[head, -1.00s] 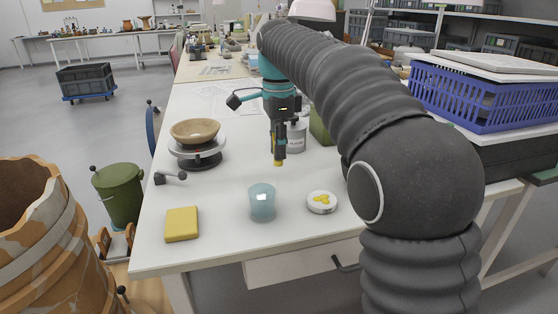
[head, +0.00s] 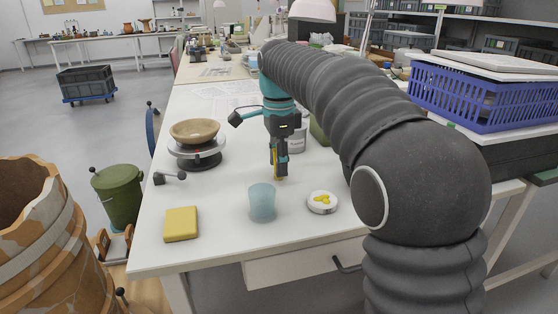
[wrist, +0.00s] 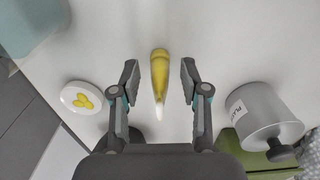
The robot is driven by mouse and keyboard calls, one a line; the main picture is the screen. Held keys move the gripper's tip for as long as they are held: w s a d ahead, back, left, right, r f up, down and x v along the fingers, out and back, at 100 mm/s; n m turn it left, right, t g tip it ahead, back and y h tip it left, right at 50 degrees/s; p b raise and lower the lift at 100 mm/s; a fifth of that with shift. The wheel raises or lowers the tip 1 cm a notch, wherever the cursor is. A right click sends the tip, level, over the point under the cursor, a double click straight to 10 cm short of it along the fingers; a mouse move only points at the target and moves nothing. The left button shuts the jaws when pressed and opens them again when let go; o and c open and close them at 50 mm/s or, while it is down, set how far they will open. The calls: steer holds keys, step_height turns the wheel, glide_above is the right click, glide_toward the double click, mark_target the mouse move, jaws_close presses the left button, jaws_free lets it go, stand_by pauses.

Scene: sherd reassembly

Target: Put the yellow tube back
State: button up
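The yellow tube (wrist: 160,75) has a pale, narrow tip and stands out between my fingers in the wrist view. In the head view a thin upright strip of it (head: 280,166) shows beside the fingers, its lower end near the white tabletop. My gripper (wrist: 160,82) is open around the tube, with a visible gap on each side. In the head view my gripper (head: 278,174) is low over the table, behind the pale blue cup (head: 262,203). Whether the tube touches the table is hard to tell.
A white dish with yellow blobs (head: 322,202) lies right of the cup. A yellow block (head: 181,224) lies front left. A bowl (head: 194,132) sits on a turntable at left. A labelled grey tin (wrist: 262,112) and a green container (wrist: 240,146) stand close to my gripper.

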step_height(320, 180, up, 12)
steer(key=p, duration=0.2)
steer(key=shift+f+p, duration=0.1)
steer(key=shift+p, duration=0.2)
steer(key=shift+r, duration=0.25)
steer(key=s+d+f+n+t, duration=0.35)
steer(key=s+d+n, duration=0.45)
steer(key=s+d, duration=0.45)
steer(key=s+d+f+n+t, duration=0.1)
steer(key=s+d+f+n, duration=0.1)
steer(key=s+f, duration=0.5)
steer(key=s+d+f+n+t, duration=0.1)
steer(key=s+f+n, duration=0.3)
steer(key=s+f, duration=0.4)
steer(key=shift+s+d+f+n, duration=0.3)
steer(key=shift+d+n, duration=0.1)
steer(key=shift+d, duration=0.2)
